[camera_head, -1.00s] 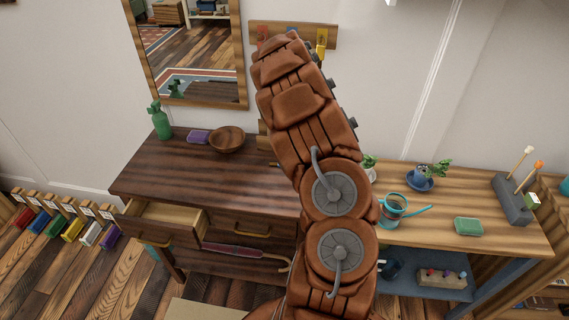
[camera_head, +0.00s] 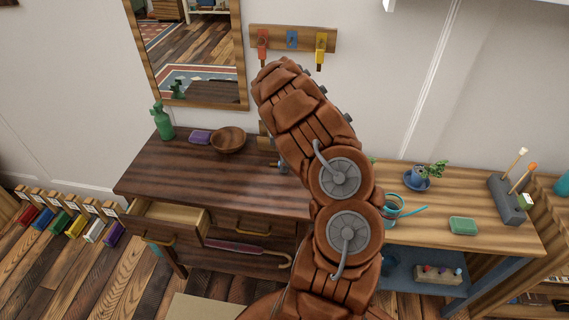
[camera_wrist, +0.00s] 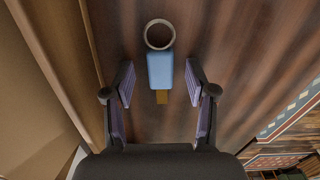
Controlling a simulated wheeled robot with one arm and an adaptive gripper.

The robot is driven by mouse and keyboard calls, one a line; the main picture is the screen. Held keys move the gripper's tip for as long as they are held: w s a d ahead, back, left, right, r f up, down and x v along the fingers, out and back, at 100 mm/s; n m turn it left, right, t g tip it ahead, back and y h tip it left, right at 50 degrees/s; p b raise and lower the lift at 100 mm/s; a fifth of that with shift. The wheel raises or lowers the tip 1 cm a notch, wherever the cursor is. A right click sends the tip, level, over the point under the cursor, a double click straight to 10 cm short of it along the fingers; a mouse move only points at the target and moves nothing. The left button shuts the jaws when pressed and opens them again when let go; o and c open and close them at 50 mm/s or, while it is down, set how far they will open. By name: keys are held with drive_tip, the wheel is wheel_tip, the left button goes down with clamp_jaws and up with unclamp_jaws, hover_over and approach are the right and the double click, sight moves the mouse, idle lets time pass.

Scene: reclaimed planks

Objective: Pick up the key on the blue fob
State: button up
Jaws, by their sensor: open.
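The key's blue fob (camera_wrist: 160,70) shows in the wrist view on a dark wooden surface, with a metal ring (camera_wrist: 160,34) above it and a short brass key part (camera_wrist: 162,97) below it. My gripper (camera_wrist: 159,77) is open, with one finger on each side of the fob and a gap on both sides. I cannot tell how far the fingertips are above the surface. In the head view the fob is not visible, and my arm hides most of the gripper near the right end of the dark dresser (camera_head: 190,176).
A wall rack (camera_head: 275,37) has red, blue and yellow plates, with keys hanging under red and yellow. An open drawer (camera_head: 170,217) juts out.

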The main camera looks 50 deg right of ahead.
clamp_jaws()
idle(0.3)
drive_tip(key=shift+r+b, duration=0.45)
drive_tip(key=shift+r, duration=0.1)
wheel_tip(320, 180, up, 2)
drive_tip(key=shift+w+r+b, duration=0.1)
drive_tip(key=shift+r+b, duration=0.05)
drive_tip(key=shift+b, duration=0.65)
drive_tip(key=w+a+b, duration=0.1)
drive_tip(key=a, duration=0.4)
drive_tip(key=w+a+r+b, duration=0.1)
drive_tip(key=a+b, duration=0.1)
drive_tip(key=a, duration=0.3)
drive_tip(key=w+a+b, duration=0.1)
drive_tip(key=w+a, duration=0.1)
drive_tip(key=a, duration=0.3)
drive_tip(key=shift+a+r, duration=0.25)
drive_tip(key=shift+r, duration=0.05)
